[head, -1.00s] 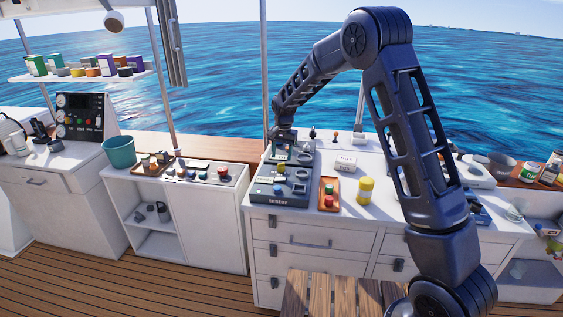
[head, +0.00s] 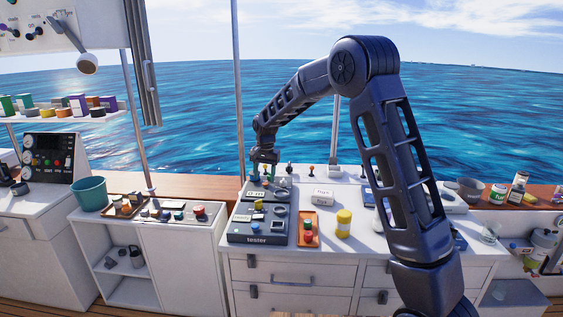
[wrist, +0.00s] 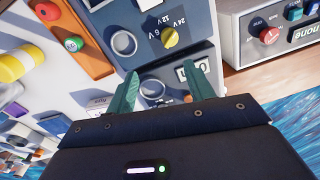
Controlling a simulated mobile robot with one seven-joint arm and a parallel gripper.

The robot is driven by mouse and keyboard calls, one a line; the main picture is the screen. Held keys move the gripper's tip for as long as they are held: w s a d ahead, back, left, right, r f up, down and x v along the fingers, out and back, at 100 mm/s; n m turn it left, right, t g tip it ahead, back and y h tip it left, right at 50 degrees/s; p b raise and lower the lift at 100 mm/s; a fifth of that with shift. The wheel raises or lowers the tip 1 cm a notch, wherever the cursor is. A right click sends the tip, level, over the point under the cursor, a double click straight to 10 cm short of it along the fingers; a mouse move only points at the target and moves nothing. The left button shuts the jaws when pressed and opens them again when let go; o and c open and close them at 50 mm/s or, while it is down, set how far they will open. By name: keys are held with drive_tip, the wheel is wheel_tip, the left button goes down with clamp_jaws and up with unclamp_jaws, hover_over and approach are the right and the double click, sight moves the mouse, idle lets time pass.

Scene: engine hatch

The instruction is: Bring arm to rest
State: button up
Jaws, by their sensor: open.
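My arm (head: 400,170) rises at the right of the head view and bends down to the left. My gripper (head: 264,172) hangs over the back of the dark tester (head: 257,239) on the white cabinet top. In the wrist view, my gripper (wrist: 168,75) shows two green fingers spread apart with nothing held. Between and beyond them are the tester's panel (wrist: 200,22), a yellow knob (wrist: 170,37), a round socket (wrist: 124,43) and a small display. I cannot tell whether the fingertips touch the panel.
An orange tray (head: 308,230) with small buttons, a yellow jar (head: 343,224) and a white box (head: 322,197) stand right of the tester. A teal bucket (head: 89,193) stands on the left cabinet. A thin pole (head: 238,100) rises behind the tester.

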drive_tip(key=s+d+r+t, duration=0.1)
drive_tip(key=s+d+r, duration=0.35)
drive_tip(key=d, duration=0.45)
drive_tip(key=s+d+r, duration=0.3)
drive_tip(key=d+r, duration=0.3)
drive_tip(key=d, duration=0.2)
drive_tip(key=s+d+r+t, duration=0.1)
drive_tip(key=s+d+r, duration=0.35)
drive_tip(key=d, duration=0.45)
drive_tip(key=s+d+n+t, duration=0.1)
drive_tip(key=s+d, duration=0.7)
drive_tip(key=s, duration=0.3)
drive_tip(key=s+d+f+t, duration=0.1)
drive_tip(key=s+d, duration=0.7)
drive_tip(key=s, duration=0.4)
drive_tip(key=shift+d+f+n+h, duration=0.25)
drive_tip(key=shift+n+h, duration=0.05)
drive_tip(key=shift+n, duration=0.1)
